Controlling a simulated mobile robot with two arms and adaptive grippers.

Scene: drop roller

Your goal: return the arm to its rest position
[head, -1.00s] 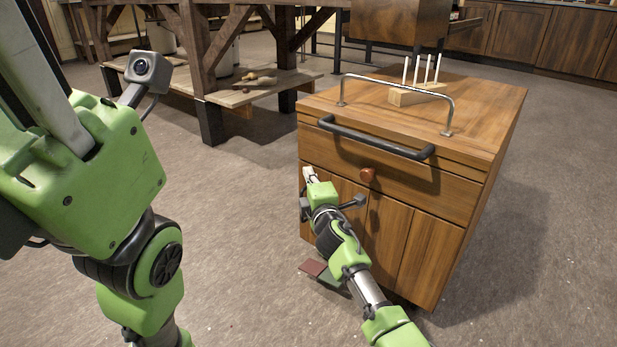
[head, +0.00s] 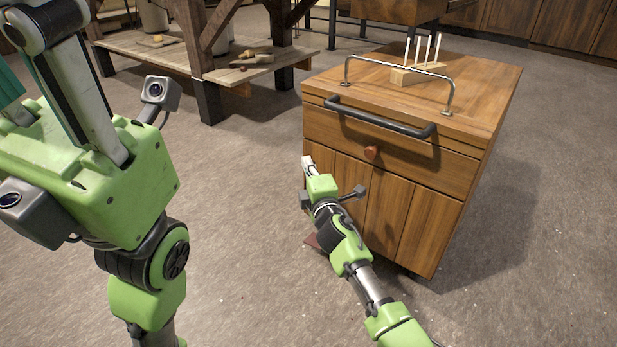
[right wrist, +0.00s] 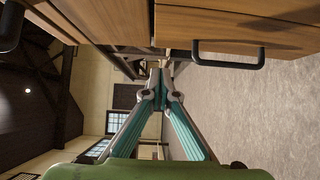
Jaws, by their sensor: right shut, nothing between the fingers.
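My right gripper (head: 307,163) is low in front of the left edge of a wooden cabinet (head: 385,215), in the head view. Its fingers are shut and empty, and the fingertips meet in the right wrist view (right wrist: 160,68). Whether they touch the cabinet I cannot tell. My left gripper's green body and a grey finger link (head: 90,105) fill the left side of the head view, close to the camera. Its fingertips are not clearly visible.
The cabinet has a black bar handle (head: 380,118), a red-brown knob (head: 371,152) and a metal rail (head: 400,72) on top, near a block with white rods (head: 408,76). A reddish flat piece (head: 312,241) lies on the floor. A wooden workbench (head: 205,70) stands behind. Floor at right is clear.

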